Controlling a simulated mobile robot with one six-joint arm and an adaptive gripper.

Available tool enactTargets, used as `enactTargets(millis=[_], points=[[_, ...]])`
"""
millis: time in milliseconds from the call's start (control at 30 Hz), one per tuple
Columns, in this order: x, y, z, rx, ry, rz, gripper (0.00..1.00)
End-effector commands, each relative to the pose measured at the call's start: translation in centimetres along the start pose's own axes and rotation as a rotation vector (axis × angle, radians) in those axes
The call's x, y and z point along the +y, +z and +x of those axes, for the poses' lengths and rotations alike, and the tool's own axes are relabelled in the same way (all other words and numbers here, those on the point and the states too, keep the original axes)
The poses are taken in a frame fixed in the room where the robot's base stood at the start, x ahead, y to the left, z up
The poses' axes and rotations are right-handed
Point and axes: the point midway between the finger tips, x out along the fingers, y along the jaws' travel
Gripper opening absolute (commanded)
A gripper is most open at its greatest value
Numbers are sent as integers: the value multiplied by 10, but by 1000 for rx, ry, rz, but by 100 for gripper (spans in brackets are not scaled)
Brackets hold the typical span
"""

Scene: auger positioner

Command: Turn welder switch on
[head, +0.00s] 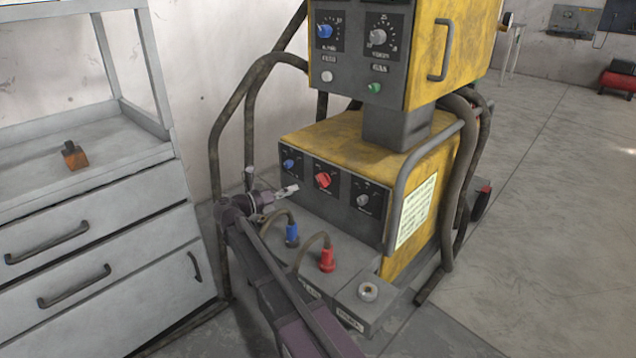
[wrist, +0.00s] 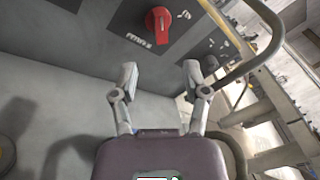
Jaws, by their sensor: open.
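The yellow welder (head: 345,138) has a dark front panel with a blue knob (head: 289,164), a red switch knob (head: 323,180) and a grey knob (head: 363,200). The red knob also shows at the top of the wrist view (wrist: 158,22), its pointer grip running roughly up and down the picture. My gripper (head: 290,190) is in front of the panel, left of and slightly below the red knob in the head view. In the wrist view its two fingers (wrist: 160,74) are spread and empty, with the red knob beyond the gap, apart from them.
An upper yellow unit (head: 450,40) with more knobs stands above the welder. Blue (head: 292,236) and red (head: 327,260) cable plugs stand on the ledge below the panel. Thick hoses (head: 250,110) curve at the left.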

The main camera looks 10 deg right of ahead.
Motion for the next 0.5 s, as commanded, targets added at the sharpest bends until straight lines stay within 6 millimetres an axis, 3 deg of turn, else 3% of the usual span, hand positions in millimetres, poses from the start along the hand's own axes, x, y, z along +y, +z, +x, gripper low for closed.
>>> enactTargets(millis=[500], points=[[0, 0, 76, 1, -1, 0, 59]])
